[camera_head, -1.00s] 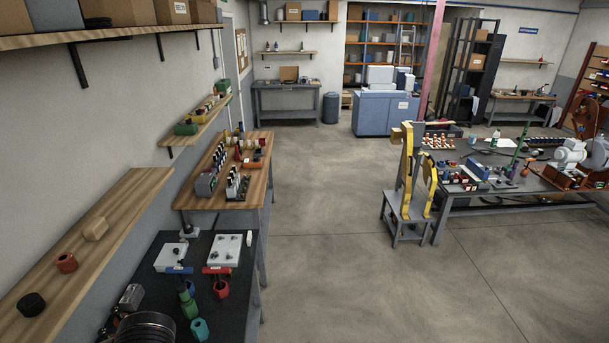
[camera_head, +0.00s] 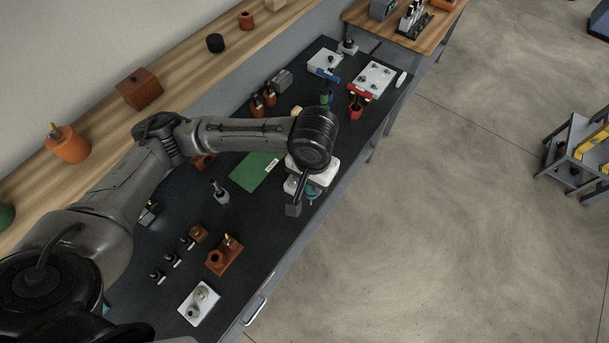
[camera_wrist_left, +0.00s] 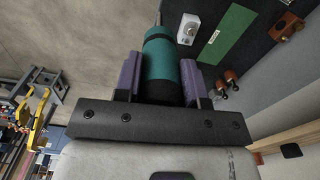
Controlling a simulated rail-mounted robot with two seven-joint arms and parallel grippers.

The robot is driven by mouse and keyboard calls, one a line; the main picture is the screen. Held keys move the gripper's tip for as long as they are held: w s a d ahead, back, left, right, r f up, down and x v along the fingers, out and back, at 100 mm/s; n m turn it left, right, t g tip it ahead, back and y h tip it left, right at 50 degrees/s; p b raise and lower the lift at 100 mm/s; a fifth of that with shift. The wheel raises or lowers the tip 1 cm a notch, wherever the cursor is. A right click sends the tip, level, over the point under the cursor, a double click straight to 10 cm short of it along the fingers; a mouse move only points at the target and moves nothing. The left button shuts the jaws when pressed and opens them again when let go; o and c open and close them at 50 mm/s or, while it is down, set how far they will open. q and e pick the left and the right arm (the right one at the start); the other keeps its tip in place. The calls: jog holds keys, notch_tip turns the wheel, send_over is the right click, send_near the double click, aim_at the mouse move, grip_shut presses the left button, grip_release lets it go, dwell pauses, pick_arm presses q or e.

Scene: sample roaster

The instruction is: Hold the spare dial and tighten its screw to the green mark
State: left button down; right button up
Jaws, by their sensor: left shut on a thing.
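My left gripper (camera_head: 302,194) is over the black bench near its front edge. In the left wrist view its purple-padded fingers (camera_wrist_left: 162,65) are shut on a teal cylindrical handle (camera_wrist_left: 160,58) with a dark collar and a thin metal shaft. A bit of teal (camera_head: 312,191) shows beside the gripper in the head view. A white block (camera_head: 325,170) is partly hidden by the gripper; in the wrist view a white block with a round knob (camera_wrist_left: 188,28) lies beyond the handle. I cannot tell which part is the spare dial, and no green mark is legible. My right gripper is out of view.
A green mat (camera_head: 256,172) lies left of the gripper. A white plate with round fittings (camera_head: 199,304) and a brown block (camera_head: 224,255) are nearer. A red holder (camera_head: 357,100) and white panel (camera_head: 374,79) stand farther back. Open floor lies right.

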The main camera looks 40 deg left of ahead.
pick_arm(q)
jog(key=w+a+f+n+b, duration=0.1)
jog(key=w+a+f+n, duration=1.4)
jog(key=w+a+f, duration=0.2)
jog(key=shift+f+n, duration=0.25)
jog(key=shift+n, duration=0.05)
jog(key=shift+d+f+b, duration=0.1)
jog(key=shift+f+b, duration=0.25)
jog(key=shift+f, duration=2.05)
